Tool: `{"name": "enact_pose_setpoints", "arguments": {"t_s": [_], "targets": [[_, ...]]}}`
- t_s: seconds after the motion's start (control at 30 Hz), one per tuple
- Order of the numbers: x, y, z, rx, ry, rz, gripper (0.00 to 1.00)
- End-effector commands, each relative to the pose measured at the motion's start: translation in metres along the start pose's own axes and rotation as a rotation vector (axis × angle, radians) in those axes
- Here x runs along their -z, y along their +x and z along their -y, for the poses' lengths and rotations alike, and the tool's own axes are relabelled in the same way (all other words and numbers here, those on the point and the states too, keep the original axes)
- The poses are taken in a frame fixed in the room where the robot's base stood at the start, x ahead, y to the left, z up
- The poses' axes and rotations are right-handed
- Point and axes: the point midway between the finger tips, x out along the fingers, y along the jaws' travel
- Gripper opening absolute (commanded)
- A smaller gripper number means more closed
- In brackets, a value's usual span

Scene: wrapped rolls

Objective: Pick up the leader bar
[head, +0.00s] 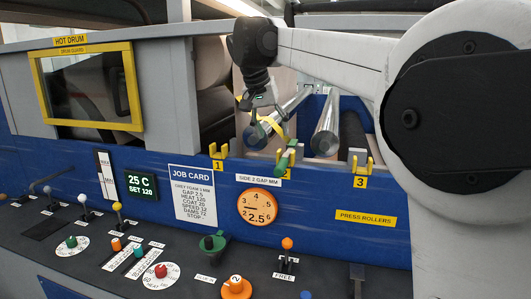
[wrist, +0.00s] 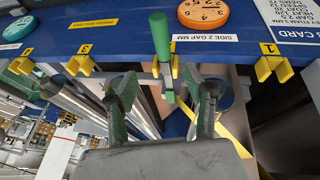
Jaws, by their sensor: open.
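A bar with a green grip (wrist: 160,36) stands at the middle yellow hook in the wrist view. I take it to be the leader bar; no label on it shows. In the head view its green part (head: 286,158) is at the hook between those marked 1 and 3. A thin grey crosspiece shows beside the hook in the wrist view, partly hidden. My gripper (wrist: 166,92) is open, with one finger on each side of the bar's lower green end, apparently not touching it. In the head view my gripper (head: 260,112) hangs just behind and above the hooks.
Yellow hooks 1 (head: 218,155) and 3 (head: 361,166) stand on the blue panel's top edge. Shiny metal rollers (head: 325,128) lie behind it, close to my gripper. The control desk (head: 190,245) in front carries knobs and levers.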

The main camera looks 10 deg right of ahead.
Motion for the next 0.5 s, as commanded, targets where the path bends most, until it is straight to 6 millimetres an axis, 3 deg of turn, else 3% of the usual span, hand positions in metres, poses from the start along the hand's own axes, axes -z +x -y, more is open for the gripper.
{"name": "enact_pose_setpoints", "arguments": {"t_s": [0.17, 0.5], "targets": [[0.008, 0.004, 0.005, -0.012, 0.01, 0.003, 0.47], [0.007, 0.059, 0.004, -0.012, 0.011, 0.002, 0.47]]}}
